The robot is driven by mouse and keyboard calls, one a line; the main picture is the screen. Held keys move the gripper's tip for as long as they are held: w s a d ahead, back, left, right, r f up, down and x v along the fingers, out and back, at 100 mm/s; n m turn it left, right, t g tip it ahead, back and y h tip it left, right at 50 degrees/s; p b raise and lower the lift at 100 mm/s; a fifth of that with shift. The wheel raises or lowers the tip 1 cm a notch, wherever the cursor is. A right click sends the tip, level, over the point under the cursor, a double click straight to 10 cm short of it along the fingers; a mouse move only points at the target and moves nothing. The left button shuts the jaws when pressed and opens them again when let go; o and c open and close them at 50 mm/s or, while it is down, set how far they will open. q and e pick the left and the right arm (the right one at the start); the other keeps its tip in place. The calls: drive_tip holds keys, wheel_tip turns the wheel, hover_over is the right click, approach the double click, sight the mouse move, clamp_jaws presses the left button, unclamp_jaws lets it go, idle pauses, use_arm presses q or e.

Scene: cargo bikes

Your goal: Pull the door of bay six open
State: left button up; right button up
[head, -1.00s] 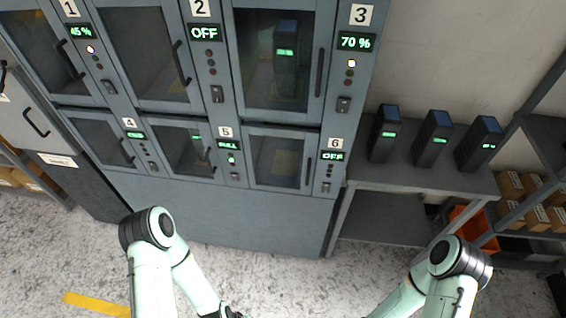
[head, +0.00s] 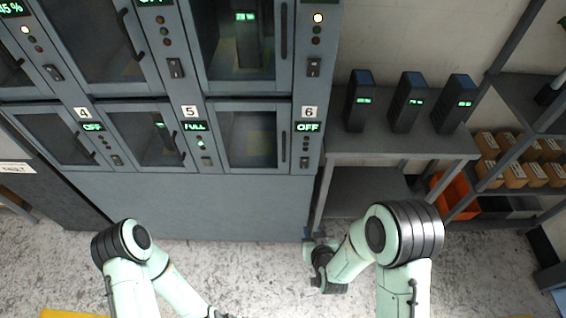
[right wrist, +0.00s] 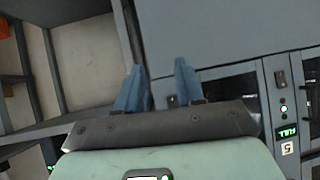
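The door of bay six (head: 248,120) is shut in the lower row of the cabinet, with a dark window and a vertical dark handle (head: 283,148) on its right side. The panel beside it bears the label 6 (head: 309,112) and a green OFF display. My right gripper (head: 307,243) is low in front of the cabinet, below that panel and apart from the door. In the right wrist view its two blue fingers (right wrist: 158,80) are spread with nothing between them. My left arm ends at the bottom edge of the head view, and its gripper is out of sight.
Several other bays surround bay six, including bay five (head: 148,135) with a FULL display. A grey table (head: 440,148) at the right bears three dark battery-like units (head: 407,102). A shelf (head: 535,135) with boxes stands farther right. The floor before the cabinet is clear.

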sight(284, 153)
drive_tip(key=w+a+r+n+t+y+b, duration=0.1)
drive_tip(key=w+a+r+t, duration=0.25)
drive_tip(key=r, duration=0.45)
drive_tip(key=w+a+r+t+b, duration=0.2)
drive_tip(key=a+r+t, duration=0.15)
drive_tip(key=r, duration=0.45)
drive_tip(key=w, duration=0.4)
drive_tip(key=w+a, duration=0.1)
drive_tip(key=w, duration=0.3)
drive_tip(key=w+p, duration=0.1)
drive_tip(key=w, duration=0.3)
drive_tip(key=shift+w+a, duration=0.2)
drive_tip(key=shift+w, duration=0.05)
clamp_jaws()
